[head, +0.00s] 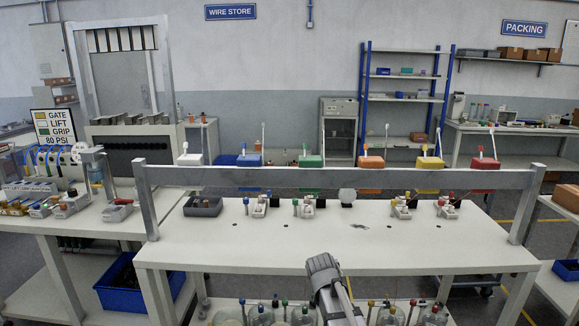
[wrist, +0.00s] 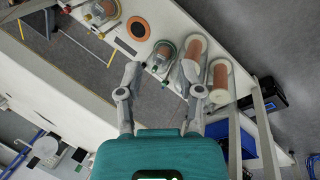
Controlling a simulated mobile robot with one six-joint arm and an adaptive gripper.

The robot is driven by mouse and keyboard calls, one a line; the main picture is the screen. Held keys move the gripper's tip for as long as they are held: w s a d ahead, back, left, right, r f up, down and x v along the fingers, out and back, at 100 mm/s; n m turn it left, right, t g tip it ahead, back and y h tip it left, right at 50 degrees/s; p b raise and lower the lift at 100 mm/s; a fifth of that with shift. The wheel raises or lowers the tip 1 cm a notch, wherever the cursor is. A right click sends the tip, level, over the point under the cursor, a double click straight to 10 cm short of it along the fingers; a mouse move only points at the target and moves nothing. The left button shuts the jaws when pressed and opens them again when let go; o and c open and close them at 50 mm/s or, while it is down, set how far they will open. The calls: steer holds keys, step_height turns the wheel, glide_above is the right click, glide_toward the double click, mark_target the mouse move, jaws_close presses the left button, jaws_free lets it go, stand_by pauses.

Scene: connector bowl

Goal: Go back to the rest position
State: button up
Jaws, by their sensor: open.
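My gripper (wrist: 161,76) shows in the wrist view with its two grey fingers spread apart and nothing between them. It hangs over the edge of a pale shelf that carries several copper-coloured spools (wrist: 218,78). The spools lie beyond the fingertips, and I cannot tell how far below. In the head view a grey part of my arm rises at the bottom centre, in front of the white bench (head: 300,250). The fingers cannot be made out there.
A metal beam (head: 340,178) on two posts spans the bench. Small grey holders (head: 259,207) with connectors and a dark grey tray (head: 203,206) stand along the back. The bench's front half is clear. A side table (head: 80,222) with equipment is at left, a blue bin (head: 130,285) below.

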steer(key=s+d+m+g+y, duration=0.1)
steer(key=s+d+m+y, duration=0.2)
steer(key=s+m, duration=0.4)
steer(key=s, duration=0.7)
steer(key=shift+s+d+g+p, duration=0.2)
steer(key=shift+s+g+p, duration=0.1)
steer(key=shift+s+p, duration=0.05)
steer(key=shift+o, duration=0.6)
